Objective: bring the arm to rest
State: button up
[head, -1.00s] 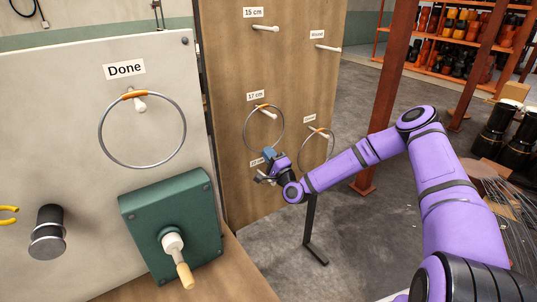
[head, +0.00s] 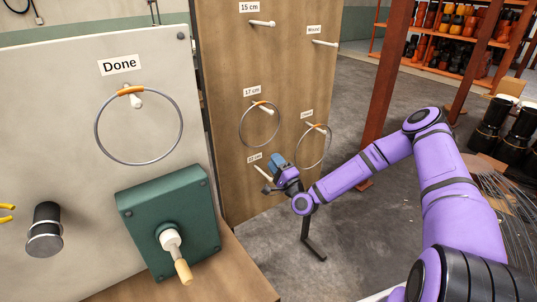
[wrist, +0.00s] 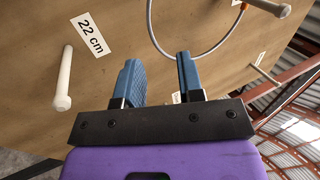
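My gripper (head: 271,175) is in front of the lower part of the brown pegboard (head: 224,130), beside the peg labelled 22 cm. In the wrist view my gripper (wrist: 157,64) shows two blue fingers standing apart with nothing between them. The 22 cm peg (wrist: 64,82) is bare and stands to the left of the fingers there. A hoop (wrist: 208,48) hangs behind and to the right of the fingers. My arm reaches in from the right, bent at the elbow.
A hoop (head: 98,139) hangs on the Done peg of the grey panel. Hoops hang on the 17 cm peg (head: 240,130) and the peg right of it (head: 298,151). A green box with a handle (head: 205,215) is below. Open floor lies beyond the pegboard; a rust-coloured post (head: 382,90) stands behind my arm.

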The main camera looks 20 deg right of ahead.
jog(key=v, duration=0.4)
jog(key=s+d+r+n+g+h, duration=0.1)
jog(key=s+r+n+g+h, duration=0.3)
jog(key=r, duration=0.5)
jog(key=s+d+r+n+g+h, duration=0.1)
jog(key=s+d+r+n+g, duration=0.1)
jog(key=s+r+n+g, duration=0.5)
jog(key=s+d+r+n+g+h, duration=0.1)
jog(key=r+n+g+h, duration=0.25)
jog(key=r, duration=0.75)
jog(key=s+r+g, duration=0.1)
jog(key=s+r, duration=0.4)
jog(key=s, duration=0.8)
jog(key=s+r+y, duration=0.1)
jog(key=s+r, duration=0.4)
jog(key=s, duration=0.8)
jog(key=shift+a+r+g, duration=0.2)
jog(key=shift+r+g, duration=0.15)
jog(key=shift+y, duration=0.25)
dwell(1.7)
